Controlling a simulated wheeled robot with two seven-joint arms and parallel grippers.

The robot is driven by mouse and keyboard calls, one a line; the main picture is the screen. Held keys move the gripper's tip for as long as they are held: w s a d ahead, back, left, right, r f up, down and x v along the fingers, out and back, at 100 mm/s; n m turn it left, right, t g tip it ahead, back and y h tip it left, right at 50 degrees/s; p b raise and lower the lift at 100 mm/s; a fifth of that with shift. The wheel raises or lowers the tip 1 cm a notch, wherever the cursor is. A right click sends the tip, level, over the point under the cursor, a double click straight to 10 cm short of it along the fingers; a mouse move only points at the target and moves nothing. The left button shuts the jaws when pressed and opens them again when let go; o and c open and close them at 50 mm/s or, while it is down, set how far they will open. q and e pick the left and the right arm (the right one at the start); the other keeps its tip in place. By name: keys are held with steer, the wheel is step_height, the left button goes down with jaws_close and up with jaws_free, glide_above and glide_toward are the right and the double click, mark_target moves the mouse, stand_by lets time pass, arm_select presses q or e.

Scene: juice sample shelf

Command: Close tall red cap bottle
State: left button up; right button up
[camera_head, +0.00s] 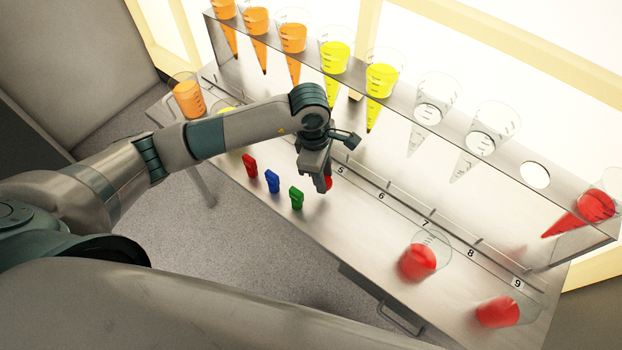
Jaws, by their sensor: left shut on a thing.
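My left gripper (322,187) is over the front of the metal table, pointing down and shut on a small red thing (328,183). The fingers and wrist hide most of that thing, so I cannot tell whether it is a cap or part of a bottle. A small red piece (250,165) stands to the left on the table, beside a blue one (272,181) and a green one (296,197). No tall bottle with a red cap can be made out clearly. My right gripper is not in view.
A raised rack (385,125) holds clear cones with orange, yellow and red contents; some look empty. An orange beaker (188,97) stands at the far left. Red-filled vessels (418,262) (498,311) stand at the right. Table between green piece and red vessels is clear.

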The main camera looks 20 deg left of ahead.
arm_select(q)
steer(key=s+d+r+b, duration=0.1)
steer(key=d+r+b, duration=0.1)
steer(key=d+r, duration=0.2)
steer(key=shift+s+d+r, duration=0.3)
steer(key=shift+s+d, duration=0.1)
steer(key=shift+d, duration=1.4)
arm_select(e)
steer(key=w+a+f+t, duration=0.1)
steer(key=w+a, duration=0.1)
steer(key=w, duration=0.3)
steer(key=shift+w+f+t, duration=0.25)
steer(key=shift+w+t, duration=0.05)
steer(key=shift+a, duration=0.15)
arm_select(q)
steer(key=s+a+r+m+g+y+p, duration=0.1)
steer(key=a+r+m+p, duration=0.7)
steer(key=a+r+m, duration=0.9)
steer(key=shift+s+r+m+g+y, duration=0.4)
steer(key=shift+s+r+m, duration=0.1)
steer(key=shift+r, duration=1.2)
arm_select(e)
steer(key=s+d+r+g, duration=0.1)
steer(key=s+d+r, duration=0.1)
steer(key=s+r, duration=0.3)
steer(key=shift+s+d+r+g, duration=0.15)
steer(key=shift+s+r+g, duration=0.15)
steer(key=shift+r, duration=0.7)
